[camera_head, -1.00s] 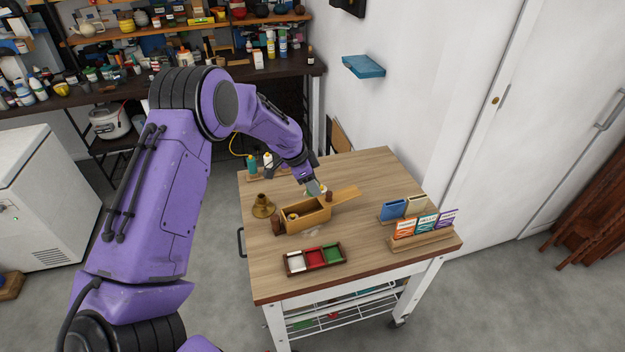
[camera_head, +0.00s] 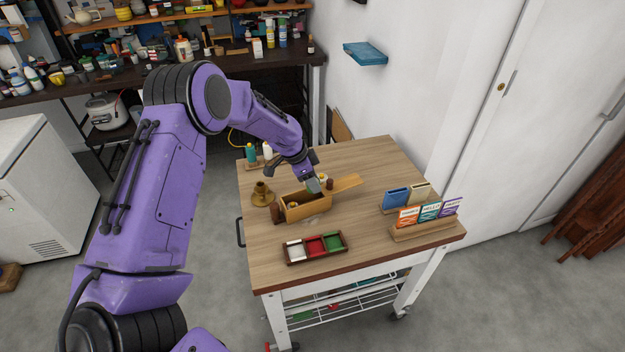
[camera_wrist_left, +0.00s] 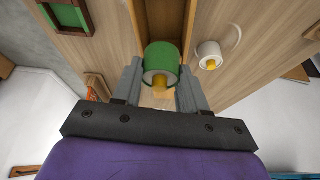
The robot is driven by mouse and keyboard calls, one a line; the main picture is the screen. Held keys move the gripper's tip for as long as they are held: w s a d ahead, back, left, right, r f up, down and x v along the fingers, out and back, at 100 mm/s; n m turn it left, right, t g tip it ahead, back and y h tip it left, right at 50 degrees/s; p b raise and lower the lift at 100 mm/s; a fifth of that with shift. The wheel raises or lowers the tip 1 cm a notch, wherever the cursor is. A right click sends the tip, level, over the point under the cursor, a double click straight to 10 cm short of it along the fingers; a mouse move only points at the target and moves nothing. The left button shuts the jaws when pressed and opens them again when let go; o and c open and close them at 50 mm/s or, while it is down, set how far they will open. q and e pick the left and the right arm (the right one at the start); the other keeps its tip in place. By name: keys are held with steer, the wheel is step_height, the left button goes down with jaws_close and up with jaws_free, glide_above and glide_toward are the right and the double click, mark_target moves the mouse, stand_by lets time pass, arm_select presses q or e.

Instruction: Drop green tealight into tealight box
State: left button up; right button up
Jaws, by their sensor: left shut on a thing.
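My left gripper (camera_head: 313,187) is over the far right end of the open wooden tealight box (camera_head: 318,212). In the left wrist view, the gripper (camera_wrist_left: 160,85) is shut on the green tealight (camera_wrist_left: 163,54), a short green cylinder with a yellow-orange middle. The green tealight is hardly visible in the head view. My right gripper is out of view.
A tray (camera_head: 315,259) with white, red and green compartments lies in front of the box. A brass candle holder (camera_head: 262,197) stands left. A card rack (camera_head: 428,230) is at right.

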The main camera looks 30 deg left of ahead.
arm_select(q)
steer(key=shift+f+b, duration=0.3)
steer(key=shift+f, duration=0.05)
steer(key=shift+f+b, duration=0.75)
steer(key=shift+f, duration=0.3)
steer(key=shift+r, duration=0.1)
steer(key=shift+r, duration=0.15)
steer(key=o, duration=1.1)
steer(key=shift+o, duration=0.2)
steer(key=shift+r+p, duration=0.1)
steer(key=shift+p, duration=0.2)
steer(key=shift+r+p, duration=1.15)
steer(key=shift+r, duration=0.25)
